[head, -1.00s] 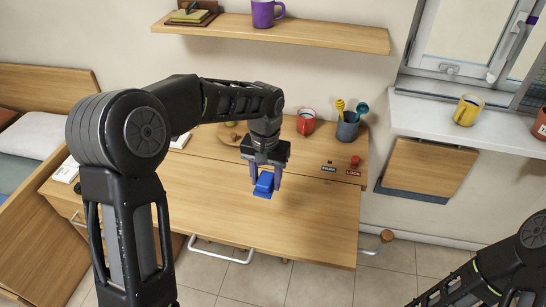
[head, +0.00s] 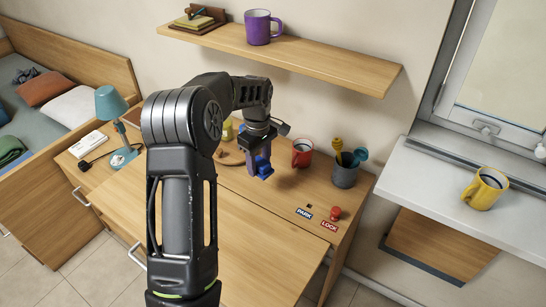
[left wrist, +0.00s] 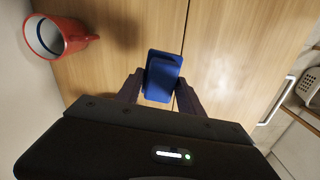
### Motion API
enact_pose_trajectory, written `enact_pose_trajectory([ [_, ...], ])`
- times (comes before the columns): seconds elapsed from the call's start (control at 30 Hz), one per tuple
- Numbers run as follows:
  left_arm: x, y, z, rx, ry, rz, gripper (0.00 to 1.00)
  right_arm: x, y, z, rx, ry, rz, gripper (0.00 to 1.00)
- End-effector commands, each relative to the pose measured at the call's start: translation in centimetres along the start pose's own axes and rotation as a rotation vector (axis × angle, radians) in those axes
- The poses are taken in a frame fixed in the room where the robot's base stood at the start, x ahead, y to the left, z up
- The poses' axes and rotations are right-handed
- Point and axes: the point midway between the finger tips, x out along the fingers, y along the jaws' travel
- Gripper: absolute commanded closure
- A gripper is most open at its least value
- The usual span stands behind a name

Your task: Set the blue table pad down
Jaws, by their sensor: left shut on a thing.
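The blue table pad (head: 264,169) is a small flat plate with a raised block on it. My left gripper (head: 257,160) is shut on it, over the back part of the wooden desk and left of the red mug. In the left wrist view the pad (left wrist: 165,62) sits between the two purple fingers of the gripper (left wrist: 160,92), with bare wood and a panel seam behind it. The pad looks raised above the wood, but the exact gap cannot be told. My right gripper is out of view.
A red mug (head: 302,152) and a grey utensil cup (head: 345,172) stand right of the pad. A red knob (head: 335,213) and PARK and LOCK labels are nearer. A shelf (head: 300,56) hangs above. The desk's front panel (head: 265,240) is clear.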

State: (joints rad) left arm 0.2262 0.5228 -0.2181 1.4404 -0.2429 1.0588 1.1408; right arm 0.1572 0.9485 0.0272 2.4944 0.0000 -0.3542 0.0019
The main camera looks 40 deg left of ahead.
Motion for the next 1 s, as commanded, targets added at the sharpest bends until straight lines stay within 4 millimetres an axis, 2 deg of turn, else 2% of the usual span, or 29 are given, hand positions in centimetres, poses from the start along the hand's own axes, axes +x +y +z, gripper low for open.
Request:
enact_pose_trajectory([
  [0.23,-0.1,0.1,0.0,-0.139,0.000,-0.001,0.93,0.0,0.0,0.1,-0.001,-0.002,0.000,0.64],
  [0.63,0.2,0.1,0.0,-0.150,0.000,-0.002,0.93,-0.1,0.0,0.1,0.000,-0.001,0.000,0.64],
  [0.77,1.8,0.0,0.1,-0.150,-0.001,-0.005,0.93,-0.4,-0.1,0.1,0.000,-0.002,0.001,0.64],
  [1.0,5.7,0.0,0.1,-0.149,-0.001,-0.004,0.93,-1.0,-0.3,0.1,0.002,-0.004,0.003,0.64],
])
